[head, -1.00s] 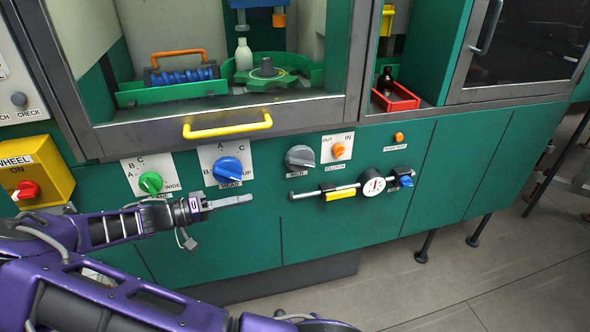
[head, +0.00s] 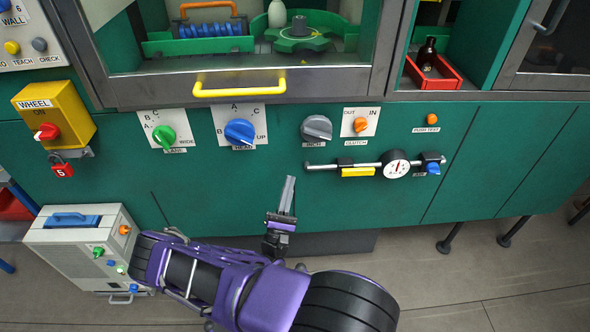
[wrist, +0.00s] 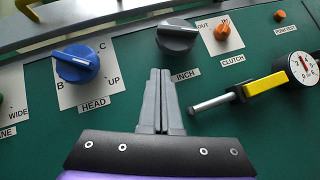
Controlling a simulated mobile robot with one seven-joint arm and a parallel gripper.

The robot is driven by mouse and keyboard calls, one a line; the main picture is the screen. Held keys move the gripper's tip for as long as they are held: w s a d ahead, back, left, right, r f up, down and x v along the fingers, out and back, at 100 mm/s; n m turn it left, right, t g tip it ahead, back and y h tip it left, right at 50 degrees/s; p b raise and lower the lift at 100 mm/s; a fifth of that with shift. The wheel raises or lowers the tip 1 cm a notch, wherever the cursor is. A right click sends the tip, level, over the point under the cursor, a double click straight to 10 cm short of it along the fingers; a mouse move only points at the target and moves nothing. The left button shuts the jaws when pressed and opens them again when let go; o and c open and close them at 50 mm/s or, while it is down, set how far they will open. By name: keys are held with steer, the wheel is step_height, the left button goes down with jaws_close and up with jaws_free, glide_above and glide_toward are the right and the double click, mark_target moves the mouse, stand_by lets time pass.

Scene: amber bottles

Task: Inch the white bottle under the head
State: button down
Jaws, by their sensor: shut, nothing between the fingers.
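The white bottle (head: 277,14) stands upright behind the window of the green machine, at the left edge of the green star wheel (head: 298,32). The grey INCH knob (head: 317,128) is on the front panel, right of the blue HEAD knob (head: 239,132). My gripper (head: 289,181) is shut and empty, below and left of the INCH knob in the head view. In the wrist view my gripper (wrist: 158,73) points up at the INCH knob (wrist: 177,36), its tips just below it; whether they touch cannot be told. The machine's head over the wheel is out of view.
A yellow handle (head: 239,88) sticks out above the knobs. The orange CLUTCH knob (head: 361,125) and a rail with a dial gauge (head: 396,168) lie to the right. A green LANE knob (head: 164,136) is at left. A red tray (head: 432,72) holds a dark bottle (head: 427,54).

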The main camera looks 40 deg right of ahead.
mark_target(305, 134)
steer(key=s+r+p+x, duration=0.1)
steer(key=s+x, duration=0.1)
steer(key=x, duration=0.9)
steer(key=shift+r, duration=0.5)
steer(key=shift+r+p, duration=0.1)
steer(key=shift+p, duration=0.25)
steer(key=r+m+g+p, duration=0.1)
steer(key=m+g+p, duration=0.1)
steer(key=shift+r+m+h, duration=0.2)
steer(key=shift+m+h, duration=0.1)
steer(key=shift+h, duration=0.1)
steer(key=shift+f, duration=0.1)
